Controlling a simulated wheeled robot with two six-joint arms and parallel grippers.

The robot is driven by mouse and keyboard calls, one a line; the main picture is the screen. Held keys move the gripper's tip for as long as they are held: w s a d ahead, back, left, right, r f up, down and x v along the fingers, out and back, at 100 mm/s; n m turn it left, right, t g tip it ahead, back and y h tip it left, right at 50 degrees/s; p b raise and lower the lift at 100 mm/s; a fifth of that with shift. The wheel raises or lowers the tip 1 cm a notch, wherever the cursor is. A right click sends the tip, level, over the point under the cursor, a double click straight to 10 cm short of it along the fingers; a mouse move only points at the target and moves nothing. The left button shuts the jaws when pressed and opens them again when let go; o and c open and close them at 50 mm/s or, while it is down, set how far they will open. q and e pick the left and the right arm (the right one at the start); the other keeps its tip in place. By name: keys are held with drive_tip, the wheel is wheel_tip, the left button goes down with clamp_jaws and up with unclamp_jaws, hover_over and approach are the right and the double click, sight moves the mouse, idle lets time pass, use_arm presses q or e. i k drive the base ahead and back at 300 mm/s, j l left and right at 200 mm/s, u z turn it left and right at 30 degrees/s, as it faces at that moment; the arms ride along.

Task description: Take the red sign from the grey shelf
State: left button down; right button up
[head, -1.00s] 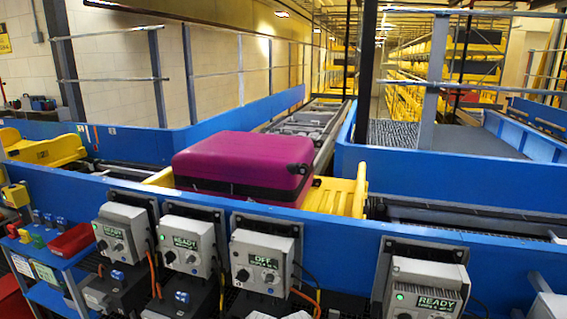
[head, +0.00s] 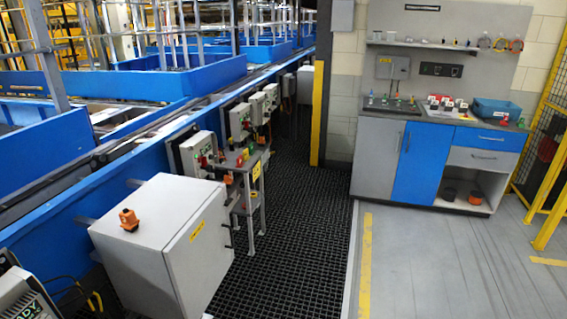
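A narrow grey wall shelf (head: 422,45) hangs on the grey back panel at the upper right, with several small items on it. A small grey stand (head: 262,200) beside the conveyor also carries small red, green and yellow items on top. They are too small for me to tell whether one is a red sign. Small red pieces also show on the workbench top (head: 390,106), and I cannot tell what they are. Neither of my grippers is in view.
A large grey cabinet (head: 195,235) with an orange item (head: 129,219) on top stands in front of the blue conveyor wall (head: 40,230). A black grated walkway (head: 300,230) and grey floor (head: 440,260) are clear. Yellow fencing (head: 550,150) stands at right.

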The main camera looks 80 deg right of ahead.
sight(240, 164)
drive_tip(key=z, duration=2.25)
drive_tip(key=i+l+z, duration=0.25)
drive_tip(key=i, duration=0.2)
drive_tip(key=i+l+z, duration=0.2)
drive_tip(key=i, duration=1.45)
drive_tip(key=i+l+u, duration=0.15)
drive_tip(key=i+u, duration=0.35)
drive_tip(key=i+l+u, duration=0.8)
drive_tip(key=u, duration=0.15)
drive_tip(key=i, duration=0.1)
